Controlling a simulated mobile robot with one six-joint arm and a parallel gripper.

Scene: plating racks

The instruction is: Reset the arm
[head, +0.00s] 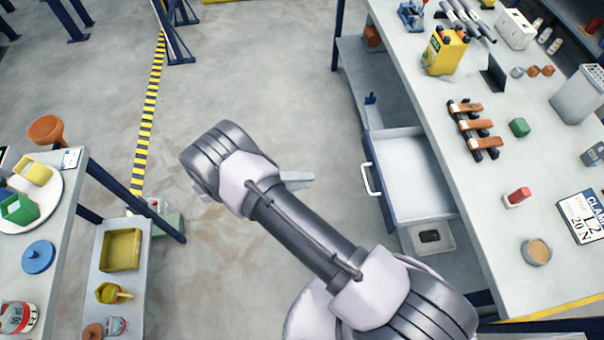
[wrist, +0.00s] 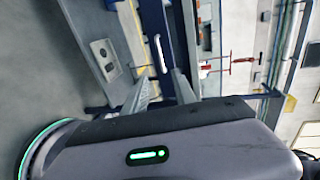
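My arm (head: 305,235) reaches out over the floor between two workbenches, with a bend at its far end. A pale grey piece, apparently a finger of my gripper (head: 298,179), sticks out to the right behind the arm; the rest of the gripper is hidden there. In the wrist view, the two fingers of my gripper (wrist: 163,76) stand apart with a gap between them. I see nothing held. An open drawer (head: 412,172) with a white handle (head: 371,180) is to the right of the gripper, apart from it in the head view.
The right workbench (head: 440,120) carries a yellow can (head: 445,50), a rack with orange-brown parts (head: 475,130) and a small bowl (head: 536,252). The left table holds a white plate (head: 50,203) and a blue lid (head: 38,257). A yellow tray (head: 121,250) sits lower. Open floor (head: 270,75) lies ahead.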

